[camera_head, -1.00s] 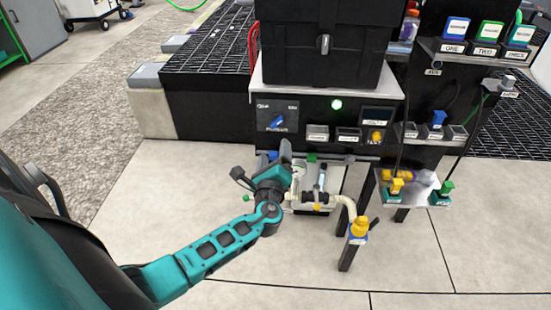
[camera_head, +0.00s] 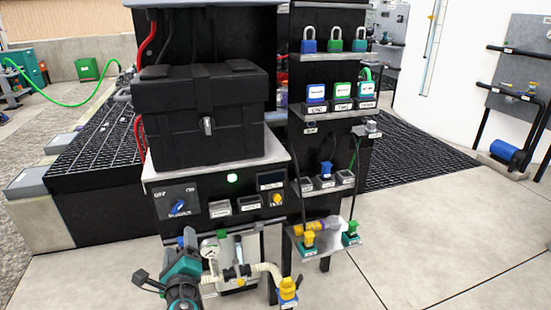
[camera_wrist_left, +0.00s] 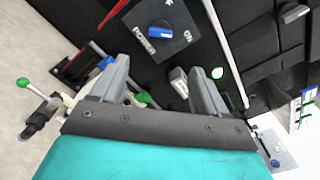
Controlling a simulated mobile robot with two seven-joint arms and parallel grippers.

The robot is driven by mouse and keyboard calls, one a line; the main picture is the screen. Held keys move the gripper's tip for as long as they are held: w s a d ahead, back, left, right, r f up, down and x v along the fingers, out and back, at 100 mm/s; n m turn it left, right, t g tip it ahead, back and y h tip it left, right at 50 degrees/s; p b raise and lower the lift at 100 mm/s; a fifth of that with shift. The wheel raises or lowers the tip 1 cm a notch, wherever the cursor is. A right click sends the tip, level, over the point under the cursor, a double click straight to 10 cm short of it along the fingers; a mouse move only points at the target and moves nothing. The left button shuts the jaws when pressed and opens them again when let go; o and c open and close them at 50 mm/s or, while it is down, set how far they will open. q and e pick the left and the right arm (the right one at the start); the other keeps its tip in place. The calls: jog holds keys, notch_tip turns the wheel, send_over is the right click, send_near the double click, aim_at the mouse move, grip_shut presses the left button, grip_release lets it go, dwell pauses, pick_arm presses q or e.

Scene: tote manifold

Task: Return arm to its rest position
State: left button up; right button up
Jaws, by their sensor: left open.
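My left gripper (camera_head: 186,250) is at the lower left of the head view, in front of the black panel under the tote. In the left wrist view, its two grey fingers (camera_wrist_left: 160,85) stand apart with nothing between them. The same knob (camera_head: 179,207) and lamp (camera_head: 232,178) show in the head view. My right gripper is in neither view.
A pipe manifold with a gauge (camera_head: 209,248) and a yellow-capped elbow (camera_head: 288,290) is close beside the left gripper. The black tote (camera_head: 200,115) stands above the panel. Shelves with padlocks (camera_head: 334,39) and tags (camera_head: 342,91) are to the right. Open floor (camera_head: 440,235) lies right of the station.

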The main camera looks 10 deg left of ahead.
pick_arm(q)
jog(key=s+d+f+n+g+h, duration=0.4)
jog(key=s+d+f+n+h, duration=0.45)
jog(key=s+d+n, duration=0.4)
jog(key=s+d+r+n+h, duration=0.4)
jog(key=s+d+n, duration=0.2)
jog(key=s+d, duration=0.2)
notch_tip(320, 180, up, 8)
jog(key=a+y+p, duration=0.1)
jog(key=a+p, duration=0.2)
jog(key=p, duration=1)
jog(key=shift+s+r+g, duration=0.25)
jog(key=shift+g, duration=0.05)
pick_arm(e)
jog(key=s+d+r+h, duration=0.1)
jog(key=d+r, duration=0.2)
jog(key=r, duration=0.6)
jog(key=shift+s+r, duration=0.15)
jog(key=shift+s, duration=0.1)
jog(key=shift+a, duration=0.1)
